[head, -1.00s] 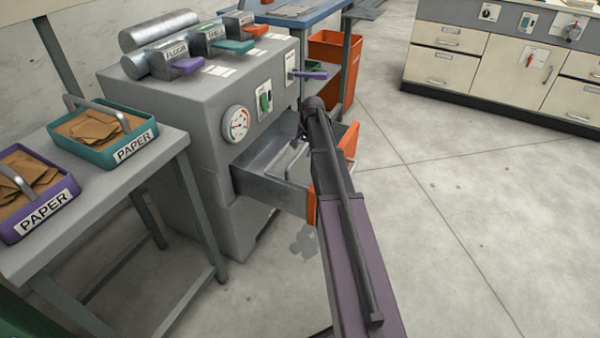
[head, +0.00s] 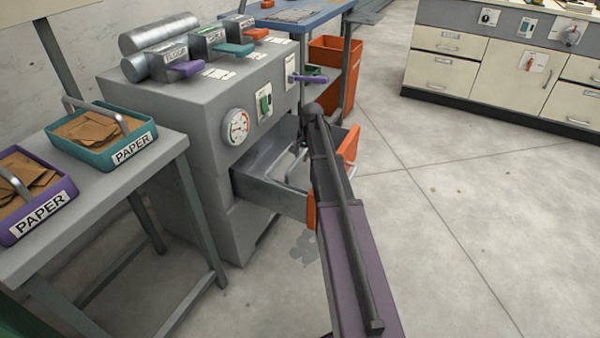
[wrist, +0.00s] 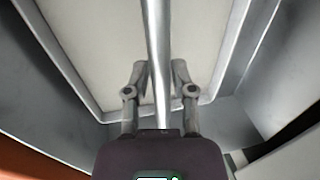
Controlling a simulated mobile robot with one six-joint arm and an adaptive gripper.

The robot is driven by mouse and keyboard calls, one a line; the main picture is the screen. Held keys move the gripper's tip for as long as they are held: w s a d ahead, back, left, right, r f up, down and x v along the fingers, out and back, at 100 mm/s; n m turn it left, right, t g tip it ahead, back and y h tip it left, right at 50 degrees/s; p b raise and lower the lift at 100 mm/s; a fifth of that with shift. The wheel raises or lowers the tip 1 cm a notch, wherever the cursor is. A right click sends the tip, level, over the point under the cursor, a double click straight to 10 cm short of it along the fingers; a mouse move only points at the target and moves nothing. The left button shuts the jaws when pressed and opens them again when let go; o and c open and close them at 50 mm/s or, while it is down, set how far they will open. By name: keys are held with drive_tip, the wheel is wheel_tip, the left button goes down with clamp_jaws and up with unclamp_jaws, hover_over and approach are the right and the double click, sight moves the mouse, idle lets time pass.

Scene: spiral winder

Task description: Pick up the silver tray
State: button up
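The silver tray sits inside the pulled-out drawer (head: 268,185) of the grey machine. Its bar handle (head: 297,160) partly shows there, and my arm hides much of the tray. In the wrist view, the tray's pale floor and silver rim (wrist: 72,75) fill the middle. The silver handle (wrist: 155,30) runs lengthwise through the picture. My gripper (wrist: 158,72) has a finger close on each side of this handle and looks shut on it.
The grey machine (head: 170,120) with several coloured levers stands left of my arm. A table (head: 120,185) with a teal paper basket (head: 65,150) and a purple one (head: 12,225) is at the left. An orange bin (head: 335,50) stands behind. Floor at the right is clear.

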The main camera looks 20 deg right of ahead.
clamp_jaws()
drive_tip(key=shift+r, duration=0.2)
wheel_tip(320, 180, up, 10)
drive_tip(key=p, duration=1)
drive_tip(key=shift+f, duration=0.2)
idle(0.3)
drive_tip(key=shift+o, duration=0.5)
unclamp_jaws()
clamp_jaws()
